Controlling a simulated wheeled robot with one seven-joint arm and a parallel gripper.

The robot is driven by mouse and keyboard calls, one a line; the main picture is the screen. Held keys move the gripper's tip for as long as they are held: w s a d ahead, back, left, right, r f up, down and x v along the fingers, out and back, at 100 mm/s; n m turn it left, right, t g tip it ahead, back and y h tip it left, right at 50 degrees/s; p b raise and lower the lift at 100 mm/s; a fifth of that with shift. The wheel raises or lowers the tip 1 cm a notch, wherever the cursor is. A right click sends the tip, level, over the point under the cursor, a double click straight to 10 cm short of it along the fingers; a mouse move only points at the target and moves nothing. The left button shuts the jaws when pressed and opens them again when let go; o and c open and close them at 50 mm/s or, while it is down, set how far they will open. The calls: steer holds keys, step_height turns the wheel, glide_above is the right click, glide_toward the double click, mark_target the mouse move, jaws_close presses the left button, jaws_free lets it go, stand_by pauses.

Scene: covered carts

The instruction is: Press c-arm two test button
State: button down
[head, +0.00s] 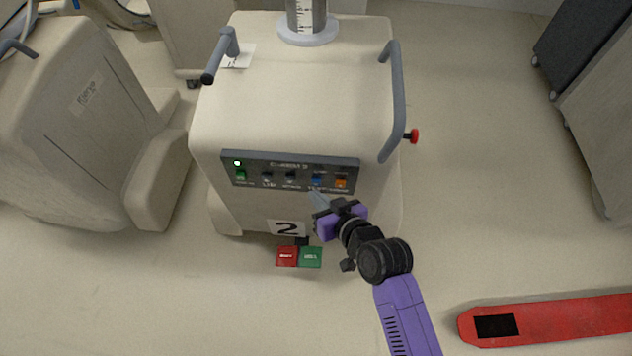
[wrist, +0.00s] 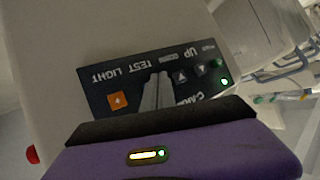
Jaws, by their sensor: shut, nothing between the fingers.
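The cart marked 2 (head: 300,85) carries a dark control panel (head: 255,160) on its front edge. From left to right the panel has a lit green lamp above a green button (head: 241,175), two black buttons (head: 290,176), a blue button (head: 317,182) and an orange button (head: 341,184). My gripper (head: 314,194) is shut and empty, its tips just below the blue button. In the wrist view the shut fingers (wrist: 157,88) lie across the panel (wrist: 98,84), by the words TEST LIGHT. The orange button (wrist: 118,100) shows beside them; the blue one is hidden. I cannot tell whether the tips touch.
A red knob (head: 412,136) sticks out on the cart's right side, below a grey handle (head: 392,100). Red and green pedals (head: 299,257) sit at its foot. Another covered cart (head: 70,120) stands left. A red board (head: 560,319) lies on the right floor.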

steer(key=shift+w, duration=0.1)
steer(key=shift+w, duration=0.3)
steer(key=shift+w+b, duration=0.45)
steer(key=shift+w, duration=0.1)
stand_by(1.0)
steer(key=shift+s, duration=0.1)
steer(key=shift+s+p, duration=0.5)
steer(key=shift+s, duration=0.35)
steer(key=shift+s, duration=0.1)
steer(key=shift+s+p, duration=1.15)
steer(key=shift+s, duration=1.25)
